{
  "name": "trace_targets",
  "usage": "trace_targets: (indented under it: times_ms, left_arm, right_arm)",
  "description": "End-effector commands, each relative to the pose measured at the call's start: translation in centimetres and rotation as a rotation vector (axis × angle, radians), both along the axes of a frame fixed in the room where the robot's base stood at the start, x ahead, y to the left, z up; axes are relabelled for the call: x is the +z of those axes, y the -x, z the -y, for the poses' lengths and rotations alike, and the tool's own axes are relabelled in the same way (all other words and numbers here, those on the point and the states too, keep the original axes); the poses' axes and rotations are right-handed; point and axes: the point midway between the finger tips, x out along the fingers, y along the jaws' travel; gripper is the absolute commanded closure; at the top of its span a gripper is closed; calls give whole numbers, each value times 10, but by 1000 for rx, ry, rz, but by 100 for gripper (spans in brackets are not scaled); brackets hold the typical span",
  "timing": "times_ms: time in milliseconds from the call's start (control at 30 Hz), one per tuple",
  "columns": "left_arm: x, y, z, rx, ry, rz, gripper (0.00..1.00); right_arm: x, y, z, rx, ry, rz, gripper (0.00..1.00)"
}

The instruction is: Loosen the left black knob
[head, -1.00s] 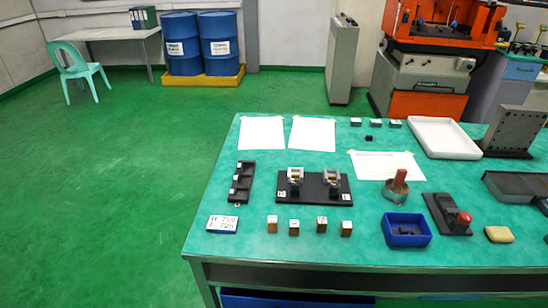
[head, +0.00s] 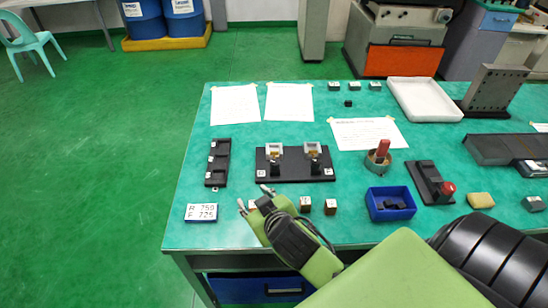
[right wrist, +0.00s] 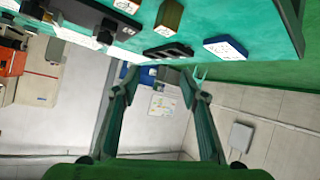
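A black base plate (head: 295,175) in the middle of the table carries two metal clamps, the left clamp (head: 274,153) and the right clamp (head: 313,153). Small dark knobs show at the fronts of the clamps, too small to tell clearly. In the right wrist view a dark knob (right wrist: 104,38) shows near the top left. My right gripper (head: 254,198) is just in front of the plate's left end, over the row of blocks, apart from the clamps. Its fingers are apart and empty in the right wrist view (right wrist: 158,78). My left gripper is not in view.
Several brown blocks (head: 330,207) stand in front of the plate, partly hidden by my gripper. A black rack (head: 217,162) and a number card (head: 201,212) lie left. A blue bin (head: 376,212), a red-handled tool (head: 383,150) and a red-knobbed block (head: 430,182) are right.

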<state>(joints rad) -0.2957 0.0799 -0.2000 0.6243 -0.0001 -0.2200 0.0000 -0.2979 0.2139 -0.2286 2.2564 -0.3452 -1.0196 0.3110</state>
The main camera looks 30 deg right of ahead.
Motion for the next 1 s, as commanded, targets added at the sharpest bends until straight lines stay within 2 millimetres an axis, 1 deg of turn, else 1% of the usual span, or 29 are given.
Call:
trace_targets:
  times_ms: [33,67,167,267,300,367,400,467,500,567,600,667,700,733,767,800,867,900,967,1000]
  left_arm:
    - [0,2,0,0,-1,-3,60]
    - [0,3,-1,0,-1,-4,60]
    - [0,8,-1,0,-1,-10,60]
    - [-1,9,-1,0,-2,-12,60]
    - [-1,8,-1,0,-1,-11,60]
    - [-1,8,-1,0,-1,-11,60]
    - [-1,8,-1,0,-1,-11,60]
    - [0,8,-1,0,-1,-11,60]
    - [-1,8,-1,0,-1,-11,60]
    - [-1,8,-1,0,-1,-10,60]
    - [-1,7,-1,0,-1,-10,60]
    - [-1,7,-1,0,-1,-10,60]
    - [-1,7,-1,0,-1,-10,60]
    - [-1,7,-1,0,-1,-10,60]
    - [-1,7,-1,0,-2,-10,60]
    - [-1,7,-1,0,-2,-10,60]
    - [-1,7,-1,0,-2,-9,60]
    - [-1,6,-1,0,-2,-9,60]
    - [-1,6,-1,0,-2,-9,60]
    - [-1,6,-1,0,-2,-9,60]
  right_arm:
    - [12,-16,-1,8,10,60,60]
    - [20,-25,-2,14,16,98,60]
    - [52,-57,-9,48,35,242,60]
    - [94,-91,-25,114,61,419,60]
    - [115,-104,-36,158,74,501,60]
    - [146,-122,-56,243,94,624,60]
    - [165,-131,-72,312,111,700,60]
    - [188,-140,-98,428,134,797,60]
    - [200,-144,-116,511,152,849,60]
    - [213,-147,-142,649,182,908,60]
    - [216,-148,-159,744,202,931,60]
    - [214,-147,-181,892,240,942,60]
    - [209,-147,-194,989,265,932,60]
    - [203,-147,-201,1063,287,914,60]
    - [196,-146,-206,1134,308,890,60]
    - [184,-147,-211,1227,337,844,60]
    - [162,-148,-210,1353,382,748,60]
    - [146,-150,-204,1428,414,668,60]
    - [123,-154,-188,1521,460,525,60]
    - [107,-157,-171,1568,489,417,60]
